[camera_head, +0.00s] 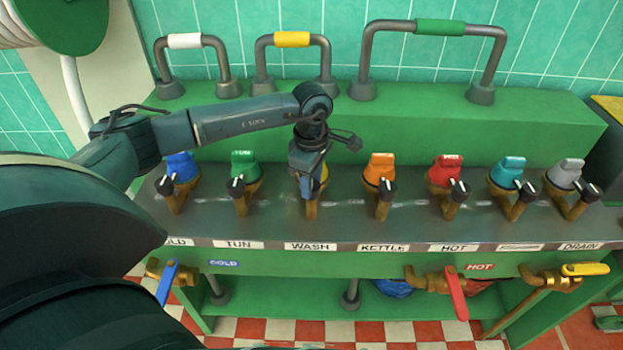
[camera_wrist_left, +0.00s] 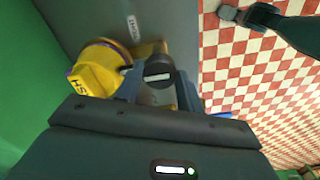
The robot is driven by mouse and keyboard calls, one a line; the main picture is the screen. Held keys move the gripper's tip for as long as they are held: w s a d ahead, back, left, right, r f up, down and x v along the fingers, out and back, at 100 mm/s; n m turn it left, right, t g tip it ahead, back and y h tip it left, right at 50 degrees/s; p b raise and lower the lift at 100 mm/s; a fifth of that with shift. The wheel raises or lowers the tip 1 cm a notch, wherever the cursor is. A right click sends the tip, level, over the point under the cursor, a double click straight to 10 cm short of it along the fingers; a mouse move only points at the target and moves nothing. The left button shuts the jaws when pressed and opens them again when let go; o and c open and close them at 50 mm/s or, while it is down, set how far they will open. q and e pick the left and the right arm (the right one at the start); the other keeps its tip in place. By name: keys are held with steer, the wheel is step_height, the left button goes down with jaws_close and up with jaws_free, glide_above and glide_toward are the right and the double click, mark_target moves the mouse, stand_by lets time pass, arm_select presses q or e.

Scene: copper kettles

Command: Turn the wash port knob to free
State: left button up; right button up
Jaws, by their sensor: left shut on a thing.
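The wash port stands behind the WASH label (camera_head: 310,246) on the metal deck. Its yellow cap (camera_head: 324,173) shows only as a sliver beside my gripper, and its brass spout (camera_head: 310,209) shows below. My left gripper (camera_head: 311,186) comes down on this port from above. In the left wrist view the yellow cap (camera_wrist_left: 96,72) lies left of my fingers. The black round wash port knob (camera_wrist_left: 158,69), with a pale mark on its face, sits between the two fingers, which are shut on it. In the head view my gripper hides the knob.
The tun port (camera_head: 244,172) and kettle port (camera_head: 380,172) stand close on either side, each with a black knob. Grey rail handles (camera_head: 291,40) rise behind on the green ledge (camera_head: 410,105). Levered brass valves (camera_head: 435,280) jut out below the front edge.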

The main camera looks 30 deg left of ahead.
arm_select(q)
steer(key=c, duration=0.4)
steer(key=shift+n, duration=0.4)
steer(key=n+b, duration=0.1)
steer(key=n, duration=0.2)
steer(key=shift+n, duration=0.4)
steer(key=n+b, duration=0.1)
steer(key=n, duration=0.4)
steer(key=shift+n, duration=0.3)
steer(key=o, duration=1)
steer(key=shift+r, duration=0.1)
